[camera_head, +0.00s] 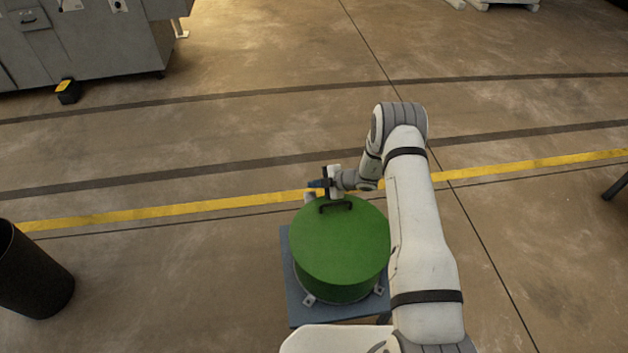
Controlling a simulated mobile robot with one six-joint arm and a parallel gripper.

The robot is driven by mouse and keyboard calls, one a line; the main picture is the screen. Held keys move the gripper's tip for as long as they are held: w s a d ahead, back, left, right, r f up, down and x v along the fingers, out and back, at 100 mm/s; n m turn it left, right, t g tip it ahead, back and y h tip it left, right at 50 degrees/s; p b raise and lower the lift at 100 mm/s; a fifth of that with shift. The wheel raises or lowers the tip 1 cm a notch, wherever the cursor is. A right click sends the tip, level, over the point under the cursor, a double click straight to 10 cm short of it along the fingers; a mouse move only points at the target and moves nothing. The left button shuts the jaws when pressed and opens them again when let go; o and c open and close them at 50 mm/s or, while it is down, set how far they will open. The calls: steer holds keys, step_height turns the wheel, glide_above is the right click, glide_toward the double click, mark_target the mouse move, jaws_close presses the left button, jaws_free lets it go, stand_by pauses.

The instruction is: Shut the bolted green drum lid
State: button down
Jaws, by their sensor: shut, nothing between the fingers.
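The green drum lid (338,243) lies level across the top of the green drum (338,291), with no gap that I can see along its front edge. A dark handle (336,204) stands on the lid near its far edge. The drum sits on a blue-grey stand (301,310), with metal bolt brackets (309,299) at its foot. My gripper (316,188) is shut and empty at the lid's far side, just beyond the handle. I cannot tell whether it touches the lid. My arm hides part of the lid's right side.
A black bin (32,272) stands on the floor at the left. A grey machine (85,40) stands at the back left, with a small black and yellow object (67,91) near it. The floor around the stand is mostly clear.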

steer(key=shift+a+f, duration=0.1)
steer(key=shift+f, duration=0.75)
step_height(320, 180, up, 5)
steer(key=p, duration=0.2)
steer(key=shift+f+p, duration=0.15)
steer(key=shift+p, duration=0.2)
steer(key=w+d+r, duration=0.1)
steer(key=d+r, duration=0.5)
steer(key=d, duration=0.1)
steer(key=shift+w+r, duration=0.15)
steer(key=shift+r, duration=0.05)
